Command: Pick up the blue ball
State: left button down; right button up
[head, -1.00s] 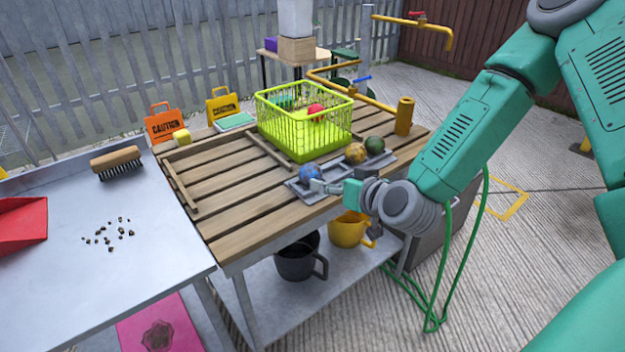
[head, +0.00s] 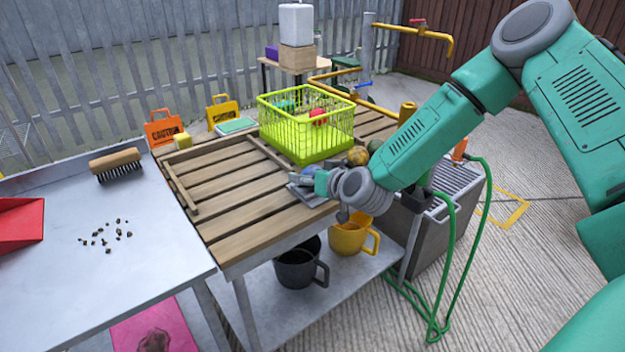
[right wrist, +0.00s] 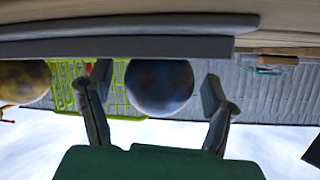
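The blue ball (right wrist: 160,88) is dark and mottled, and in the right wrist view it sits between the two spread fingers of my right gripper (right wrist: 157,90). Gaps show on both sides of the ball, so the fingers look apart from it. In the head view the right gripper (head: 302,181) is over the grey tray (head: 318,200) at the front right of the slatted table, and it mostly hides the ball. My left gripper is not in view.
A yellow-brown ball (head: 358,156) and a dark green ball (head: 374,146) are beside my right arm. A lime basket (head: 305,145) holding a red ball (head: 318,117) stands behind. Yellow pipes (head: 370,100) rise at the back right. The left slats are clear.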

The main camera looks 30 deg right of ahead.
jog(key=c, duration=1)
jog(key=shift+d, duration=0.25)
jog(key=shift+c, duration=0.2)
